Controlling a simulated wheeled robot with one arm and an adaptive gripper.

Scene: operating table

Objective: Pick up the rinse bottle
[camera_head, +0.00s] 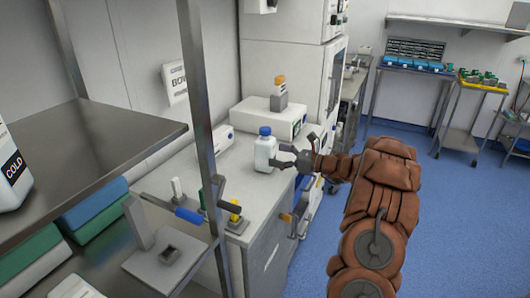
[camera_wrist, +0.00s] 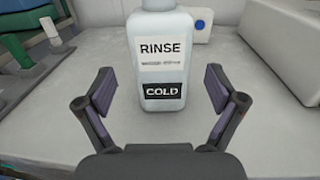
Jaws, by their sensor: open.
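The rinse bottle (camera_head: 265,152) is a pale bottle with a blue cap, upright on the grey counter (camera_head: 236,170). In the wrist view the bottle (camera_wrist: 161,60) carries a label reading RINSE and COLD, and its top is cut off by the picture's edge. My gripper (camera_head: 285,157) comes in from the right in the head view, beside the bottle. In the wrist view my gripper (camera_wrist: 160,97) is open, with one finger to each side of the bottle's lower part. The bottle stands a little beyond the fingers, and I see no clear contact.
A white device (camera_head: 268,119) stands behind the bottle. Coloured-handled tools (camera_head: 217,200) sit in front of it on the counter. A metal post (camera_head: 202,110) and shelf (camera_head: 90,150) are at left. Blue floor (camera_head: 440,220) is clear at right.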

